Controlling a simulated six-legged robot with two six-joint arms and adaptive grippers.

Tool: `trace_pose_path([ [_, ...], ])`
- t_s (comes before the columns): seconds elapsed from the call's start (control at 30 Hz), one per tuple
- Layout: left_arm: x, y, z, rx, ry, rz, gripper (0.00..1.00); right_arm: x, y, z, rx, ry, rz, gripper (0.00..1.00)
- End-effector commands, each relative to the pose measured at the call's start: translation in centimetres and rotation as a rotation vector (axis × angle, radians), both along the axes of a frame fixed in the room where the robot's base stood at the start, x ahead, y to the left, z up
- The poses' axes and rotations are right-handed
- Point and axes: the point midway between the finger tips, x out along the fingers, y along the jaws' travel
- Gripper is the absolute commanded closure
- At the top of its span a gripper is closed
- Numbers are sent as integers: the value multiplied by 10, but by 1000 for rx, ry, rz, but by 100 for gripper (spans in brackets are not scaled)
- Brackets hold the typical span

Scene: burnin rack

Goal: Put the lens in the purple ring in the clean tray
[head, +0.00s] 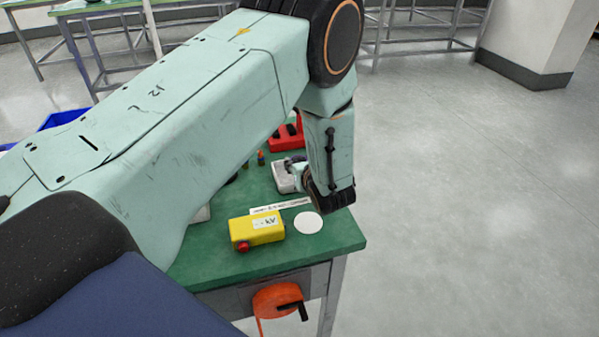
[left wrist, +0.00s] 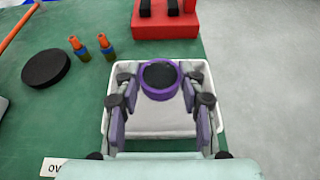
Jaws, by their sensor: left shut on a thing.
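The lens in the purple ring (left wrist: 159,79) has a dark round face and a purple rim. In the left wrist view it is between the fingertips of my left gripper (left wrist: 158,88), which is shut on it. It is over the far part of a white tray (left wrist: 209,98), within the tray's outline. I cannot tell whether it touches the tray floor. The tray's near floor is bare. In the head view my left gripper (head: 297,166) is at the tray (head: 283,178), partly hidden by my wrist, and the lens is not clear. My right gripper is not in view.
A red block (left wrist: 165,20) stands just beyond the tray. A black disc (left wrist: 46,67) and two small coloured bottles (left wrist: 92,47) are to its left. A yellow box (head: 257,229) and white disc (head: 308,223) are nearer the green table's front edge. Open floor lies right.

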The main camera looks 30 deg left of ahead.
Motion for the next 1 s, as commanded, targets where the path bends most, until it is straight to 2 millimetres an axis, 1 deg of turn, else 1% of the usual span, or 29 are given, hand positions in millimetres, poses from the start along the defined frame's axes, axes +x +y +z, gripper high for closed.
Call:
trace_pose_path([
  [0.1,0,0,-19,1,2,0,76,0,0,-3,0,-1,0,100],
  [0.2,0,1,-30,1,1,1,76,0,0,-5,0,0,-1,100],
  [0.47,2,2,-31,1,-1,0,76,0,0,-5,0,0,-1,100],
  [0.5,2,2,-31,0,0,0,59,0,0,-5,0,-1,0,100],
  [0.73,2,2,-31,0,0,0,40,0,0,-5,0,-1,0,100],
  [0.77,2,2,-31,0,0,0,38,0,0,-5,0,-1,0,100],
  [1.0,2,2,-31,0,0,0,38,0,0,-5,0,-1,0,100],
])
